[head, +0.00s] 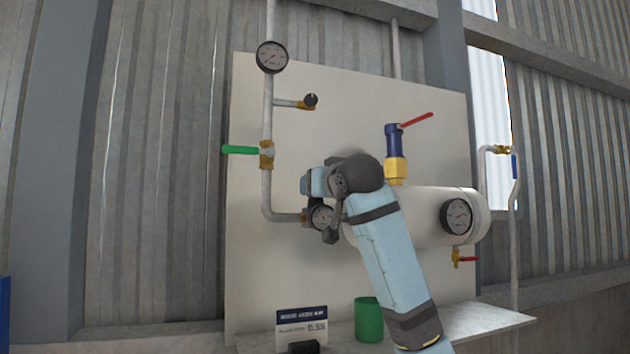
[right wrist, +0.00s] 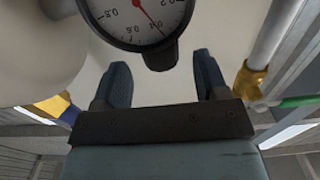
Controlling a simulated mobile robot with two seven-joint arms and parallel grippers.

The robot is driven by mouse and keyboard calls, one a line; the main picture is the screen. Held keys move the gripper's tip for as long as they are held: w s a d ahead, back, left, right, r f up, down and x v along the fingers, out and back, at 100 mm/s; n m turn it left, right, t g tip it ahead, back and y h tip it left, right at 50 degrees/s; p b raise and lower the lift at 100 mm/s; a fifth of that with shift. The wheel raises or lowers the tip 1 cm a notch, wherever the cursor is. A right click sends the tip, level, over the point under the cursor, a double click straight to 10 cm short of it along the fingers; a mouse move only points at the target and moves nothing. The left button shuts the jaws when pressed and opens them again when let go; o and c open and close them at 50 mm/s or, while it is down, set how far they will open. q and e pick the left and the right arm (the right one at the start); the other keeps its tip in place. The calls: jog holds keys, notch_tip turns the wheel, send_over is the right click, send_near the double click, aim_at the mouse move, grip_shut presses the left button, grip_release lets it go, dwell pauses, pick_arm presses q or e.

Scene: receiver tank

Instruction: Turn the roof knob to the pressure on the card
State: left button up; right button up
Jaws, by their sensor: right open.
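A small gauge (head: 321,216) sits on the pipe left of the tank; its white dial (right wrist: 135,15) fills the top of the right wrist view, upside down, with the red needle near 0.4. A dark knob (right wrist: 161,57) shows at the dial's edge; I take it as the roof knob. My right gripper (right wrist: 160,68) is open, with one finger on each side of the knob; contact cannot be told. In the head view my arm hides the knob. The card (head: 302,327) stands below and seems to read 0.55. My left gripper is out of view.
The white tank (head: 420,215) carries a larger gauge (head: 457,216) and a red-handled valve (head: 396,150). A green lever (head: 240,150), a black knob (head: 310,100) and an upper gauge (head: 272,57) are on the left pipe. A green cup (head: 368,320) stands on the shelf.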

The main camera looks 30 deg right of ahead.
jog(key=shift+w+d+r+p, duration=0.15)
jog(key=shift+w+p, duration=0.05)
jog(key=shift+w, duration=0.35)
jog(key=shift+w+d+r+p, duration=0.1)
jog(key=shift+w+r+p, duration=0.05)
jog(key=shift+w, duration=0.35)
jog(key=shift+w+d+f, duration=0.1)
jog(key=shift+w, duration=0.55)
jog(key=shift+w+d+f, duration=0.15)
jog(key=shift+w, duration=0.1)
jog(key=shift+s, duration=0.15)
jog(key=c, duration=0.9)
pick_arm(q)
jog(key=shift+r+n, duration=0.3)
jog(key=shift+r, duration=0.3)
pick_arm(e)
jog(key=shift+m+h, duration=0.3)
jog(key=shift+h, duration=0.1)
